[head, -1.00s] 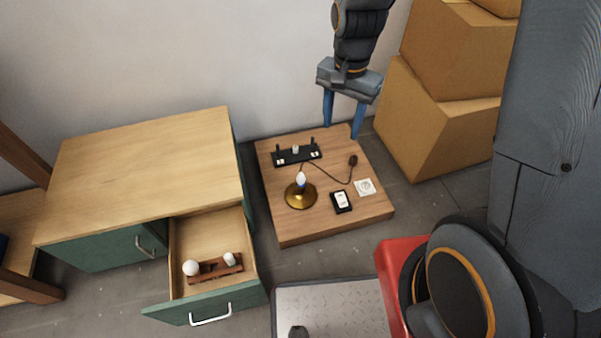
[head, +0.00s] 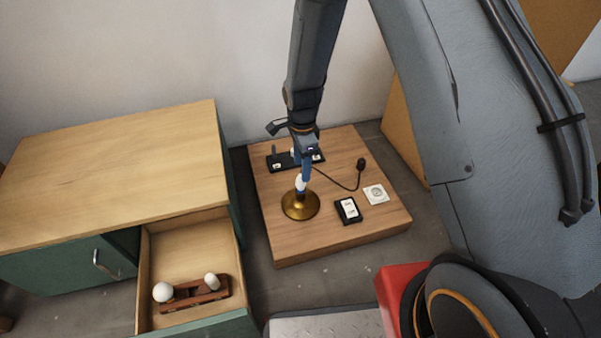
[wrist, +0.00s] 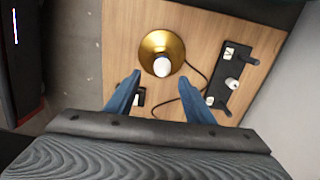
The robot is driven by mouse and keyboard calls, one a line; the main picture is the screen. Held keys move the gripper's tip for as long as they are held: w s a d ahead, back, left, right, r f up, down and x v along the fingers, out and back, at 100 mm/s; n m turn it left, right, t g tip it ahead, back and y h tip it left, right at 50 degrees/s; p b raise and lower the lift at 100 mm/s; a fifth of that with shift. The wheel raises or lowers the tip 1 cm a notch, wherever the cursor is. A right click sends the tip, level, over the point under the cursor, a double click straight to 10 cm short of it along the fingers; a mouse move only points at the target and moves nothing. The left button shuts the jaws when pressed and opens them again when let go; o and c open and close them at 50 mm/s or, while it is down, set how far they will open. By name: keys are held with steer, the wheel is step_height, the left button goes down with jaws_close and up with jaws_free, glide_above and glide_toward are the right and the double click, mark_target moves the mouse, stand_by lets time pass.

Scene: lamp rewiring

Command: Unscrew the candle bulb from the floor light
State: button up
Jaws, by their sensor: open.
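The floor light has a round brass base (head: 300,205) on a low wooden platform (head: 275,240). The white candle bulb (head: 301,183) stands upright in it. In the wrist view the bulb (wrist: 162,66) shows end-on over the brass base (wrist: 150,45). My gripper (head: 304,168) is at the bulb in the head view, one blue finger overlapping the other. In the wrist view my gripper (wrist: 160,78) is open, with the two blue fingers apart to either side and the bulb beyond the gap between them. Whether a finger touches the bulb cannot be told.
A black rack (wrist: 232,82) with small white bulbs stands behind the light. A cord, a white-topped black box (head: 347,210) and a white wall-type socket (head: 376,194) lie on the platform. An open drawer (head: 190,260) at left holds a wooden bulb holder (head: 200,296).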

mark_target(301, 183)
steer(key=shift+w+a+f, duration=0.2)
steer(key=shift+f, duration=0.6)
step_height(301, 183, down, 8)
steer(key=b, duration=0.3)
steer(key=shift+r+b, duration=0.25)
steer(key=shift+b, duration=0.05)
